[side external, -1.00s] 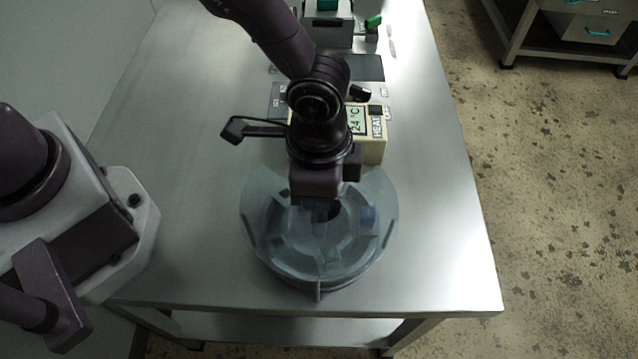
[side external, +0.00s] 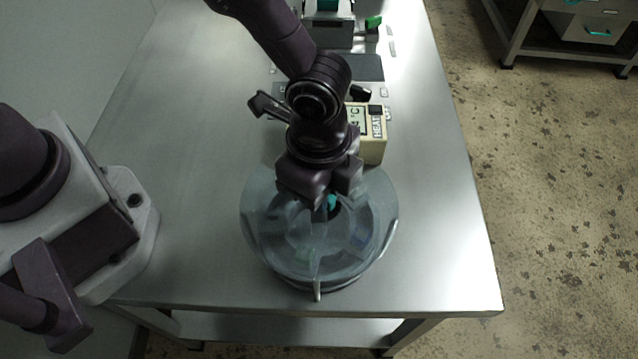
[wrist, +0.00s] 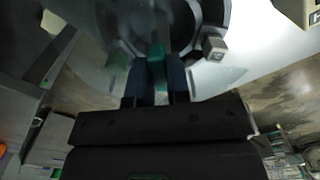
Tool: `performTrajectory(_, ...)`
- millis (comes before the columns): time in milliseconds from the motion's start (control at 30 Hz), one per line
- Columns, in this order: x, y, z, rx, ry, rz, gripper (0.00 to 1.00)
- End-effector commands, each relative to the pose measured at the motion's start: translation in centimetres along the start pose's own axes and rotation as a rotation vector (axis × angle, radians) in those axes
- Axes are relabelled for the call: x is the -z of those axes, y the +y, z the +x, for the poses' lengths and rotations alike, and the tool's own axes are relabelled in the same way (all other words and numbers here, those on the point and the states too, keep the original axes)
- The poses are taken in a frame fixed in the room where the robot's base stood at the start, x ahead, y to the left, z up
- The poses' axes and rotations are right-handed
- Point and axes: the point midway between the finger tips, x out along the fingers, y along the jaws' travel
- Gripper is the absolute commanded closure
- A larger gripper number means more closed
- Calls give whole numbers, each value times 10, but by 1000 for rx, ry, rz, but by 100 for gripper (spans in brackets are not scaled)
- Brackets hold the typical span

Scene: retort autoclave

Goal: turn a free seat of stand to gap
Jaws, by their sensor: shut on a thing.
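The stand (side external: 270,245) is a round, see-through bluish carousel near the front of the steel table, divided inside by radial walls. A small green thing (side external: 305,254) and a blue thing (side external: 360,238) show dimly in its seats; which seats are free is hard to tell. A pale upright post (side external: 317,291) stands at its front rim; I cannot clearly make out the gap. My gripper (side external: 330,208) is over the stand's middle, shut on a teal knob (side external: 333,201). The wrist view shows the knob (wrist: 156,52) between the dark fingers (wrist: 157,76).
A cream heater box (side external: 373,140) with a temperature display and a HEAT label stands just behind the stand. A device with a green part (side external: 373,22) is at the table's far end. Bare table lies left and right of the stand.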

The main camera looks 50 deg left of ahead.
Motion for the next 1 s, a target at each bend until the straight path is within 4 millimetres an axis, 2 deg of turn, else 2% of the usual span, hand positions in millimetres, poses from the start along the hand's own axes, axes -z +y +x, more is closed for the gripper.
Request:
performTrajectory(500,0,0,-2,1,-2,245,100)
performTrajectory(1000,0,0,-2,2,-1,366,100)
